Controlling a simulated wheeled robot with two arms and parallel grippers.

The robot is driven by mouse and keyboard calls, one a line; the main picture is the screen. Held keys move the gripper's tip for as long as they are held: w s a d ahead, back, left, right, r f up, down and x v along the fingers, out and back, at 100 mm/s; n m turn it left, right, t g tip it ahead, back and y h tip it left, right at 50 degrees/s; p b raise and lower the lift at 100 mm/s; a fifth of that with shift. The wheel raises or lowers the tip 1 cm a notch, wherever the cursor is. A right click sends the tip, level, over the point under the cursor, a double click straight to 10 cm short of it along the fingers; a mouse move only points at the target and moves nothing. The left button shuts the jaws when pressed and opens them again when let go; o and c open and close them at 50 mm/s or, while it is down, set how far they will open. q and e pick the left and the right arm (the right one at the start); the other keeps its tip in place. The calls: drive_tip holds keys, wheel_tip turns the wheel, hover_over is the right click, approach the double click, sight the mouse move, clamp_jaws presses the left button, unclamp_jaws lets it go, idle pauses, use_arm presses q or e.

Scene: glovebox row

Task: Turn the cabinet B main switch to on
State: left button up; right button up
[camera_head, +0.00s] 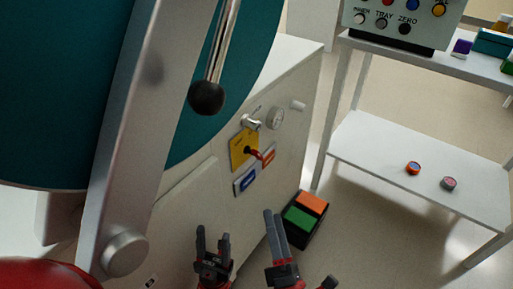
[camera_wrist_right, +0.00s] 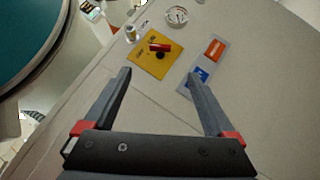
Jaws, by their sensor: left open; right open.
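The main switch is a red handle (camera_head: 256,153) on a yellow plate (camera_head: 238,157) on the pale cabinet side. In the right wrist view the red handle (camera_wrist_right: 160,47) lies roughly crosswise on the yellow plate (camera_wrist_right: 146,61). The plate's lettering is too small to read. My right gripper (camera_head: 299,247) is open and empty, below and right of the switch. In the right wrist view its spread fingers (camera_wrist_right: 159,75) point toward the plate, with the handle beyond the tips. My left gripper (camera_head: 212,233) is open and empty, below the switch.
Beside the plate are an orange label (camera_head: 268,156) and a blue label (camera_head: 245,181). A gauge (camera_head: 275,118) sits above. An orange and green box (camera_head: 303,219) stands on the floor. A shelf rack (camera_head: 400,165) is at right. A large teal door (camera_head: 225,95) fills the upper left.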

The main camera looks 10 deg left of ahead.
sight(259, 158)
drive_tip(key=p+x, duration=0.3)
drive_tip(key=x, duration=1.3)
drive_tip(key=shift+w+a+r, duration=0.1)
drive_tip(key=shift+w+a, duration=0.1)
drive_tip(key=shift+w, duration=0.15)
drive_tip(key=c, duration=1.4)
drive_tip(key=m+g+h+p, duration=0.1)
drive_tip(key=m+p, duration=0.1)
drive_tip(key=p, duration=0.4)
drive_tip(key=m+g+h+p, duration=0.1)
drive_tip(key=m+p, duration=0.1)
drive_tip(key=p, duration=0.3)
drive_tip(key=shift+r+m+g+h+p, duration=0.25)
drive_tip(key=shift+m+g+h+p, duration=0.05)
drive_tip(key=shift+h+p, duration=0.1)
drive_tip(key=shift+f+m+g+p, duration=0.25)
drive_tip(key=shift+m+g+p, duration=0.05)
drive_tip(key=shift+p, duration=0.45)
drive_tip(key=o, duration=1.4)
